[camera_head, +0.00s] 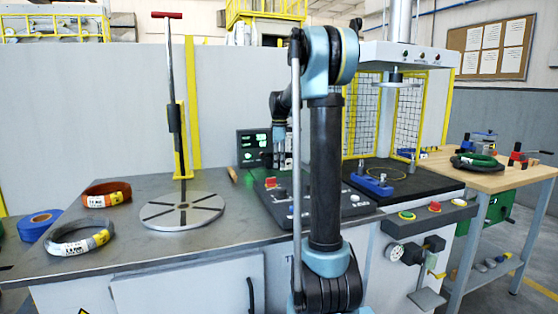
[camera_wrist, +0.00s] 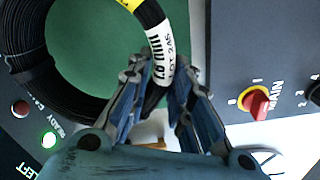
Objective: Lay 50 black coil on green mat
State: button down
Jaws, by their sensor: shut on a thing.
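In the wrist view, a black coil (camera_wrist: 42,75) with a white and yellow label fills the upper left. My gripper (camera_wrist: 166,72) has its two fingers closed on the coil beside the white label (camera_wrist: 158,48). A flat green surface (camera_wrist: 105,45) shows through the ring; I cannot tell whether the coil touches it. In the head view, my arm hides the gripper's fingertips and the held coil. Another dark coil (camera_head: 62,248) with a white and yellow label lies at the left front of the grey table.
An orange-brown coil (camera_head: 103,188), blue roll (camera_head: 38,222) and slotted disc (camera_head: 155,217) are on the left. A control panel with a red switch (camera_wrist: 257,103) is close to my gripper. Green and black rings (camera_head: 478,160) lie on the wooden bench (camera_head: 500,180) at right.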

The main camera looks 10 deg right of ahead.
jog(key=shift+f, duration=1.9)
jog(key=c, duration=1.4)
grip_release()
jog(key=shift+c, duration=0.2)
notch_tip(320, 180, up, 12)
jog(key=shift+s+r, duration=0.1)
